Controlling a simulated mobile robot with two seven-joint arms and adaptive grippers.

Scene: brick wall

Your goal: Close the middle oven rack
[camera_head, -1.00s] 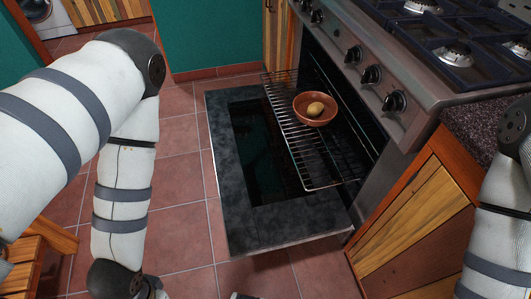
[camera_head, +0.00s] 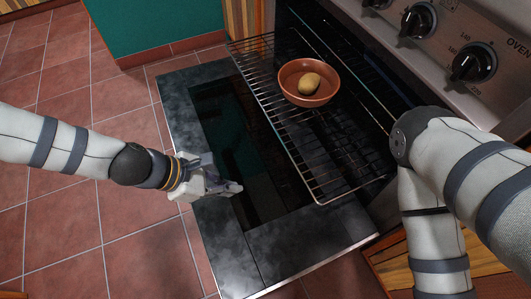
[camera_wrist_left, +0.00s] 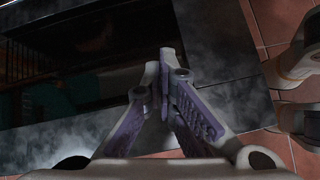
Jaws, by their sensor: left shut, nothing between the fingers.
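The oven rack (camera_head: 287,130) is a wire rack pulled part way out of the oven, above the lowered oven door (camera_head: 262,245). A brown clay bowl (camera_head: 308,82) with a yellowish round food item (camera_head: 309,84) in it stands on the rack. My left gripper (camera_head: 236,188) is shut and empty over the door, left of the rack's front edge and apart from it. In the left wrist view its fingers (camera_wrist_left: 165,62) meet with nothing between them. The rack does not show clearly there. My right arm is at the right; its gripper is out of view.
The stove's control panel with knobs (camera_head: 473,62) is above the oven at the upper right. A wooden cabinet (camera_head: 400,268) stands at the lower right. The tiled floor (camera_head: 120,240) left of the door is clear.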

